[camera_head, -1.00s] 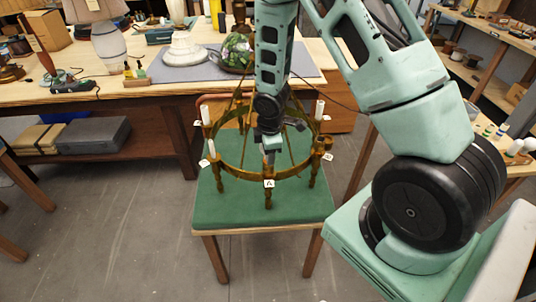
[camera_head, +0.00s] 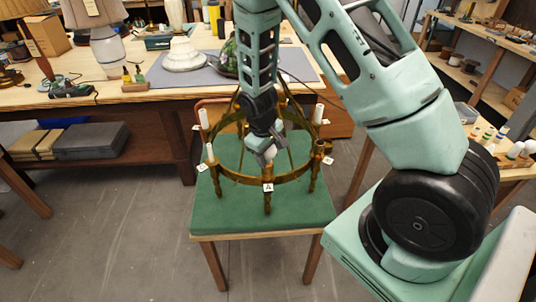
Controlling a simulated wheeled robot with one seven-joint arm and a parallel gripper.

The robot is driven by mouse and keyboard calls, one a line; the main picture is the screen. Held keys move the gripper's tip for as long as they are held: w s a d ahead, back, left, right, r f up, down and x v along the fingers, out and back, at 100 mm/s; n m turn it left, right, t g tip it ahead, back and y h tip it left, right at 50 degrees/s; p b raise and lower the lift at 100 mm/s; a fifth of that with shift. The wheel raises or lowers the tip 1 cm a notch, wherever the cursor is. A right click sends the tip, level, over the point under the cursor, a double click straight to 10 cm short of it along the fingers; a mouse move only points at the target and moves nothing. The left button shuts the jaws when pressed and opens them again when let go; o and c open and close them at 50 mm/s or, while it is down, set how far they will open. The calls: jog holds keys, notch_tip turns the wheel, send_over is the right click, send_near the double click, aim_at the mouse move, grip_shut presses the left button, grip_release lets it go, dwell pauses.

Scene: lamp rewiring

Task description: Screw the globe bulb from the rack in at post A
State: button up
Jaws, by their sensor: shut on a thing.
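A brass ring-shaped chandelier frame (camera_head: 240,179) stands on a green-topped stool. The tag A (camera_head: 268,187) hangs at its front, on post A (camera_head: 267,203). My gripper (camera_head: 268,154) is above the ring just behind post A, tilted, and shut on a small pale thing (camera_head: 271,153). This looks like the globe bulb, but the fingers hide most of it. I cannot tell whether it touches the post's socket. White candle-like sleeves (camera_head: 318,113) stand on other posts, at the left and right.
The green stool top (camera_head: 310,213) has bare room around the frame. A workbench (camera_head: 120,101) with lamps and a grey mat is behind. A side table at the right holds white bulbs (camera_head: 515,150) and small coloured items. My arm covers part of the right.

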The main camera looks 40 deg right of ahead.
jog(key=m+g, duration=0.1)
jog(key=m, duration=0.4)
jog(key=shift+m+p, duration=0.3)
jog(key=shift+p, duration=0.05)
jog(key=o, duration=1.2)
jog(key=shift+c, duration=0.2)
jog(key=a+r+b, duration=0.3)
jog(key=r+b, duration=0.1)
jog(key=r, duration=1.3)
jog(key=s+a+f+n+y+b, duration=0.1)
jog(key=s+a+n, duration=0.2)
jog(key=s+a, duration=0.35)
jog(key=s+a+n+y+b, duration=0.1)
jog(key=s+a+n, duration=0.25)
jog(key=a, duration=0.55)
jog(key=s+a+f+n+b, duration=0.1)
jog(key=s+a+n, duration=0.3)
jog(key=s, duration=1)
jog(key=shift+s+a+f+n+t+y, duration=0.15)
jog(key=shift+a+f+n+t+y, duration=0.2)
jog(key=shift+a+f, duration=0.55)
